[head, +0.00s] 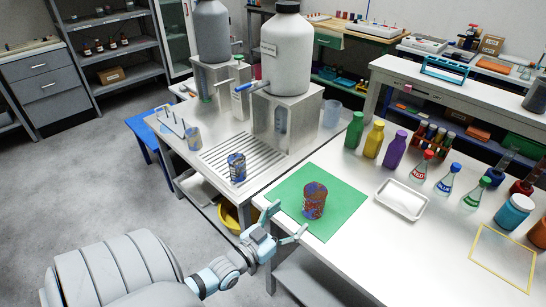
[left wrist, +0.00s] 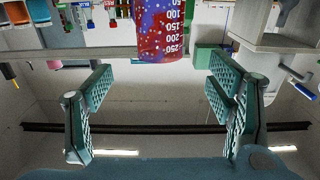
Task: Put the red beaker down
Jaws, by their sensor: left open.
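The red beaker (head: 314,201), patterned with blue, stands upright on the green mat (head: 344,222) near the front edge of the white table. My left gripper (head: 289,220) is open and empty, just in front and to the left of the beaker. In the left wrist view, which looks upside down, the red beaker (left wrist: 161,30) shows its volume marks beyond and between the spread fingers of my left gripper (left wrist: 160,85). The fingers seem clear of it. My right gripper is not in view.
A blue patterned beaker (head: 237,168) stands on the drain grating (head: 229,150) to the left. Green, yellow and purple bottles (head: 374,140), several flasks and a white tray (head: 401,199) are to the right. Large carboys (head: 287,50) stand behind.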

